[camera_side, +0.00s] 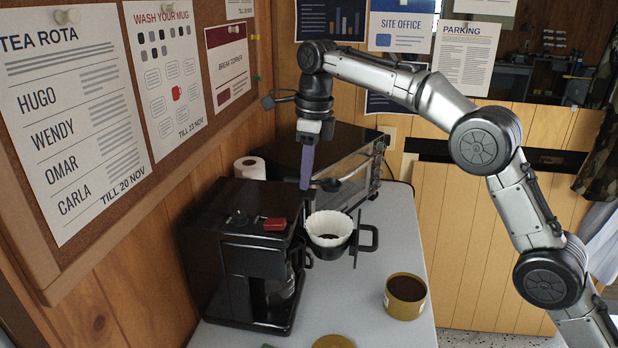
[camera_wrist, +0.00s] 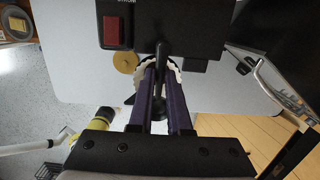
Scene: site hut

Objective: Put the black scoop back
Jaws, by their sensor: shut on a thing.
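My gripper (camera_side: 306,186) points down above the counter, its purple fingers closed on the black scoop (camera_side: 330,184). The scoop is in the air above and slightly behind the white paper filter (camera_side: 327,224), which sits in a black filter holder (camera_side: 367,238) swung out from the coffee machine (camera_side: 237,270). Dark brown shows inside the filter. In the wrist view the scoop (camera_wrist: 159,60) lies between the two fingers (camera_wrist: 162,95), partly hidden by them. An open tan tin (camera_side: 405,297) with dark coffee grounds stands on the counter, right of the filter holder.
The grey counter (camera_side: 370,270) is bare between holder and tin.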

